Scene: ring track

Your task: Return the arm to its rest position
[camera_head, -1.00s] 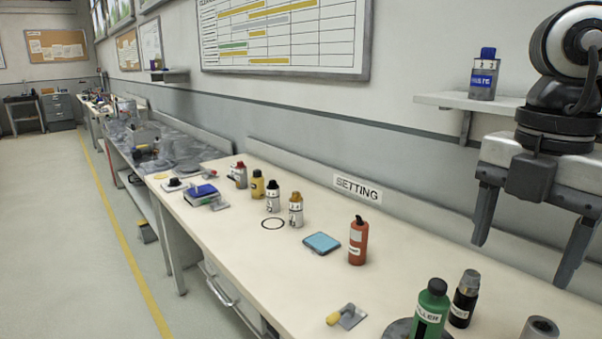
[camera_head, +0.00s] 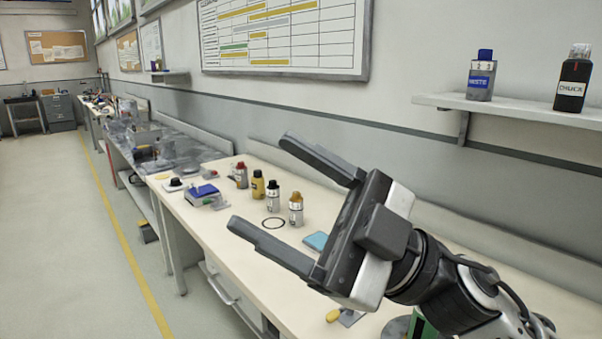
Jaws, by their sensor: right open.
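My right gripper (camera_head: 262,183) is open and empty. It is held above the long bench, with its two fingers spread and pointing to the left in the picture. Its arm (camera_head: 460,295) comes in from the lower right. My left gripper is not in view.
A wall shelf (camera_head: 520,108) carries a grey bottle (camera_head: 481,78) and a black bottle (camera_head: 573,82). The floor at left is clear.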

